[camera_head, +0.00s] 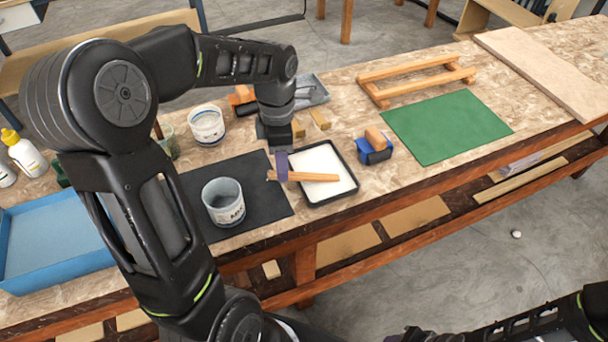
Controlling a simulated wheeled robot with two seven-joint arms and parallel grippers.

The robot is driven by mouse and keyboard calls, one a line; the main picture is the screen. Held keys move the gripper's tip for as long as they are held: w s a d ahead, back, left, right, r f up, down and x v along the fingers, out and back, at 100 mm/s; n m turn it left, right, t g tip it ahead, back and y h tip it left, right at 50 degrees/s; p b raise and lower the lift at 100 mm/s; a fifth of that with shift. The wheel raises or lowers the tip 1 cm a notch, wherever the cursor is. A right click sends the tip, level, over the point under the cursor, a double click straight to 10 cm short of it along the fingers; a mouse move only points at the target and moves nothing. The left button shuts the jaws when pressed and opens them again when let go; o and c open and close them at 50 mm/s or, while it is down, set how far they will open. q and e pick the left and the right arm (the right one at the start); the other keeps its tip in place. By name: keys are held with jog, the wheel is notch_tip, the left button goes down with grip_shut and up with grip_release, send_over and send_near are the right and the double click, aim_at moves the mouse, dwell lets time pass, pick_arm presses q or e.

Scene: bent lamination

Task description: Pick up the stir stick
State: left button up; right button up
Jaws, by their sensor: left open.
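The stir stick (312,177) is a flat wooden stick that lies level over the left part of a black-rimmed tray (345,194) with a white inside. My left gripper (281,167) points down at the stick's left end, in front of the tray's left edge. Its jaws are open, and one purple-grey finger overlaps the stick in the picture. I cannot tell whether the finger touches the stick. The far finger is hidden. My right arm shows at the lower right, and its gripper is out of view.
A cup (224,204) stands on a dark mat (262,207) left of the tray. A white tub (206,125) stands behind. A blue holder with a wooden block (376,139), a green mat (447,125) and a wooden frame (412,72) lie to the right. A blue tray (50,235) is at left.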

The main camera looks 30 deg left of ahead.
pick_arm(q)
notch_tip(320, 180, down, 4)
jog(key=shift+s+f, duration=0.15)
jog(key=shift+f, duration=0.05)
dwell(0.5)
grip_shut()
dwell(0.4)
